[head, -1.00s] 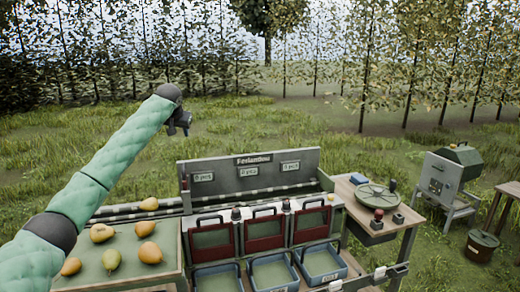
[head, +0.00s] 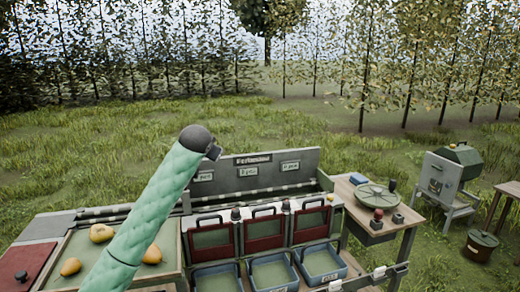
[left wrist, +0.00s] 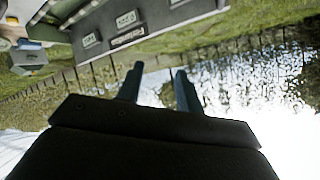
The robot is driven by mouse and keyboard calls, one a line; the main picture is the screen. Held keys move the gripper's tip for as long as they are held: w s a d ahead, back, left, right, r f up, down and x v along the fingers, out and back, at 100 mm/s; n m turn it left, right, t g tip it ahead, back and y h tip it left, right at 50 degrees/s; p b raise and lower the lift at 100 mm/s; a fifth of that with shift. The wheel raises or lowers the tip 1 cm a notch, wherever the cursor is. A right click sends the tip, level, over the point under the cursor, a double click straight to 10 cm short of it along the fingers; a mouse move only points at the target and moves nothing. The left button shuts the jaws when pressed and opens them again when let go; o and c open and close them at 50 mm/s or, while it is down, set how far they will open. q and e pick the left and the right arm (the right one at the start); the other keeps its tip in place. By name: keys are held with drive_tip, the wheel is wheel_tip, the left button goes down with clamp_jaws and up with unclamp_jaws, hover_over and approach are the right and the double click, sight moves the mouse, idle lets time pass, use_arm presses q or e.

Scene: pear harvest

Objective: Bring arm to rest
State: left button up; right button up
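My left arm (head: 155,210), in a green padded sleeve, rises from the bottom of the head view to a dark wrist joint in front of the sorting bench. Only a small dark part shows beyond that joint in the head view; the fingers are not clear there. In the left wrist view my left gripper (left wrist: 159,69) has its two fingers apart, with nothing between them. The bench's sign board (left wrist: 125,25) shows upside down at the top of that view. My right arm and gripper are in neither view.
Pears (head: 102,233) lie on the tray (head: 172,240) beside my arm, partly hidden by it. A red panel (head: 25,265) is at the far left. Blue bins (head: 270,272) stand below red-framed gates. A side table (head: 352,188) is to the right. Open grass lies behind.

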use_arm(q)
drive_tip(key=s+f+n+g, duration=0.1)
drive_tip(key=s+f+g, duration=0.1)
drive_tip(key=s+f, duration=1.05)
drive_tip(key=s+f+n+g, duration=0.1)
drive_tip(key=s+f, duration=0.9)
drive_tip(key=f, duration=0.6)
drive_tip(key=s+f+n+g, duration=0.1)
drive_tip(key=s+f+g, duration=0.1)
drive_tip(key=s+f, duration=1.1)
drive_tip(key=s+f+g, duration=0.2)
drive_tip(key=s+f, duration=0.8)
drive_tip(key=s, duration=0.3)
drive_tip(key=s+d+f+g+h, duration=0.1)
drive_tip(key=s+f+g, duration=0.2)
drive_tip(key=s+f, duration=0.8)
drive_tip(key=s, duration=0.3)
drive_tip(key=shift+s+d+f+n+g, duration=0.25)
drive_tip(key=shift+s+d+n+g, duration=0.05)
